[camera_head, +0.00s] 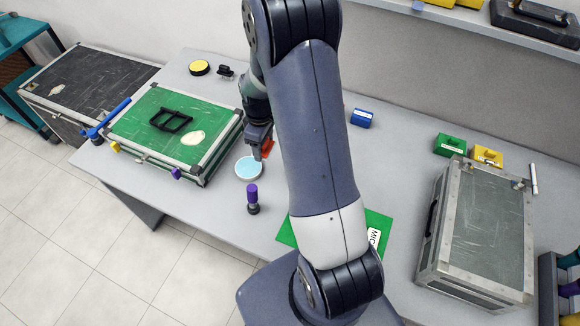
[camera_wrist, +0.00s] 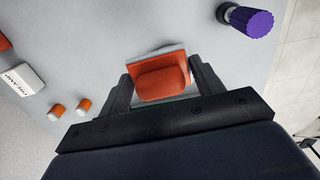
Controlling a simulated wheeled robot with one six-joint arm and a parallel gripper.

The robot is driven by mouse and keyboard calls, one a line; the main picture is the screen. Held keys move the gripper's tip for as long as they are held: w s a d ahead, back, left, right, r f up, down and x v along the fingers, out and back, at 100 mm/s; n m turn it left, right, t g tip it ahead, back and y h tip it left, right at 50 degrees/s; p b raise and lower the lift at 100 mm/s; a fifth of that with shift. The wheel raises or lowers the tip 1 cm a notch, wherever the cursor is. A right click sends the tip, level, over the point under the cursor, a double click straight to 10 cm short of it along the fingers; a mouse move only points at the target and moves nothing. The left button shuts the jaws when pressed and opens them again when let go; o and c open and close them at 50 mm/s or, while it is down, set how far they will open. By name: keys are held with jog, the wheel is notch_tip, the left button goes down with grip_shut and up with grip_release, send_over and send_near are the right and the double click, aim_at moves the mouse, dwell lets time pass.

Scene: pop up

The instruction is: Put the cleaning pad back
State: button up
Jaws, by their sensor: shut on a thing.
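My gripper (camera_head: 258,145) is over the grey table, close to a round white dish with a light blue top (camera_head: 248,168). In the wrist view my gripper (camera_wrist: 158,82) is shut on an orange block (camera_wrist: 162,82) with a grey edge, between its two dark fingers. In the head view only a bit of the orange block (camera_head: 267,148) shows beside the fingers. I cannot tell for sure which thing is the cleaning pad. A round yellow pad with a dark rim (camera_head: 199,67) lies at the back left of the table.
A green-topped case (camera_head: 150,115) with a black frame on it stands left. A purple-topped cylinder (camera_head: 252,197) stands in front of the dish and shows in the wrist view (camera_wrist: 250,20). A blue box (camera_head: 361,118) is behind my arm. A grey case (camera_head: 485,225) stands right.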

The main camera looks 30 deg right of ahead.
jog(key=d+f+n+b, duration=0.35)
jog(key=d+n, duration=0.45)
jog(key=n, duration=0.5)
jog(key=f, duration=0.6)
jog(key=s+f, duration=0.1)
jog(key=f, duration=0.2)
jog(key=shift+d+f, duration=0.1)
jog(key=shift+f, duration=0.1)
jog(key=shift+f, duration=0.1)
jog(key=shift+f, duration=0.15)
jog(key=o, duration=1)
jog(key=shift+r, duration=0.25)
notch_tip(320, 180, up, 12)
jog(key=shift+r+b, duration=0.1)
jog(key=shift+b, duration=0.4)
